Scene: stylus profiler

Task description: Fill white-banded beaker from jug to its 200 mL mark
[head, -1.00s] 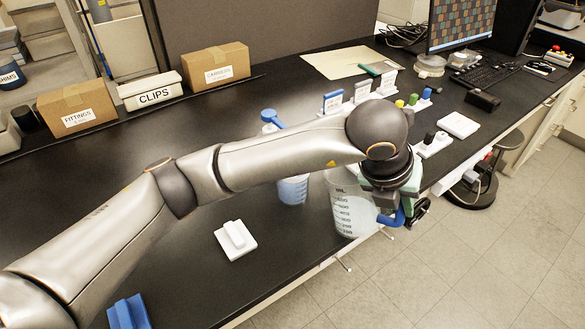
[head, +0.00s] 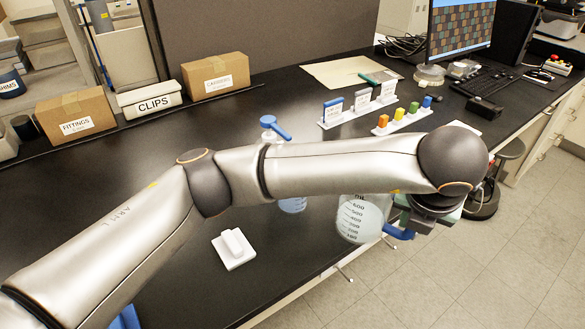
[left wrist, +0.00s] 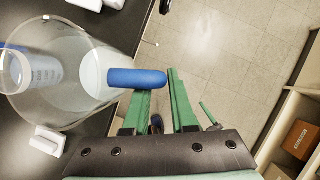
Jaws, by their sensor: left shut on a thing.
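The jug (head: 362,220) is large and clear, with dark graduation marks and a blue handle. It is at the bench's front edge, partly behind my left arm, and looks tilted; pale liquid shows inside. My left gripper (left wrist: 160,88) is shut on the jug's blue handle (left wrist: 137,78). A smaller clear vessel with bluish contents (head: 293,205) stands on the bench left of the jug, mostly hidden by my arm. A marked vessel also shows beside the jug in the left wrist view (left wrist: 16,70). I cannot make out a white band or its fill level. My right gripper is not in view.
A blue-topped item (head: 275,127) shows behind my arm; its lower part is hidden. A white block on a base (head: 233,248) lies at the front. Coloured blocks (head: 397,117) and labelled cards (head: 350,108) stand farther right. Boxes line the back left; black bench (head: 180,150) between is clear.

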